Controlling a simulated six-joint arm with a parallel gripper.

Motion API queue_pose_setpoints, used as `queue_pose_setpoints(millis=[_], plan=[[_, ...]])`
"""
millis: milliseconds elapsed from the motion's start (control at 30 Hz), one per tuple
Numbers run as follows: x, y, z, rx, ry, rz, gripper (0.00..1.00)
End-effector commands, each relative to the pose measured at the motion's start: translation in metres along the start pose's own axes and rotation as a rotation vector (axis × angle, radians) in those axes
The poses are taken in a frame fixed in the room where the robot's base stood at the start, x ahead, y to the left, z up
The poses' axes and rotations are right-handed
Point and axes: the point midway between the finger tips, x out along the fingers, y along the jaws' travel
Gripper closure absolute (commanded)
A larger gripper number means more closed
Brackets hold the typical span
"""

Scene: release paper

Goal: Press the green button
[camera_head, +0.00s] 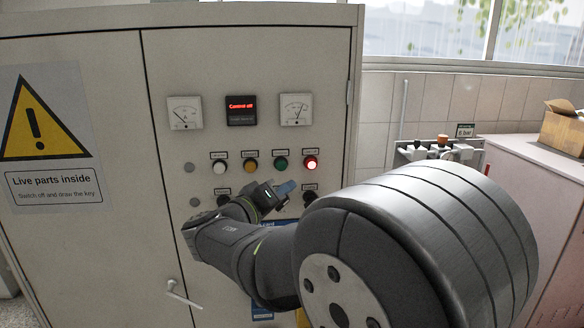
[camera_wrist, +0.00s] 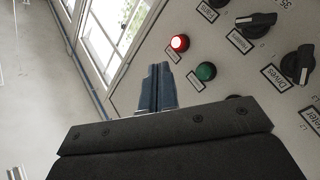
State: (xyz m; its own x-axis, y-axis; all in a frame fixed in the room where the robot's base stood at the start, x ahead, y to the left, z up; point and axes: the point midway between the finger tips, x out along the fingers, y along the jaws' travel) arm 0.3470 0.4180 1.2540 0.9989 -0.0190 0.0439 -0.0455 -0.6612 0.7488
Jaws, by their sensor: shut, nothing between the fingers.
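The green button (camera_head: 281,163) is on the grey cabinet's front panel, in a row between an amber button and a lit red button. It also shows in the wrist view (camera_wrist: 206,71), right of my fingers. My gripper (camera_head: 291,185) is shut and empty, with its blue fingertips just below the green button in the head view. In the wrist view my gripper (camera_wrist: 158,68) has its two fingers together, pointing up the picture. The fingers do not cover the green button in either view. I cannot tell how far the tips are from the panel.
The lit red button (camera_head: 310,163) is right of the green one, the amber button (camera_head: 250,164) left. Black rotary knobs (camera_head: 310,197) sit below, partly hidden by my arm. Two gauges and a display (camera_head: 241,109) reading "Control off" are above. A door handle (camera_head: 183,294) sticks out at lower left.

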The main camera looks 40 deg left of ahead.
Motion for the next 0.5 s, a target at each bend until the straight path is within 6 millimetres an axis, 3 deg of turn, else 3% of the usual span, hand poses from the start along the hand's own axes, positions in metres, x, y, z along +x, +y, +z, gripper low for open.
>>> queue_pose_setpoints(millis=[500], plan=[[-0.0054, -0.0026, -0.0051, -0.007, 0.024, 0.017, 1.0]])
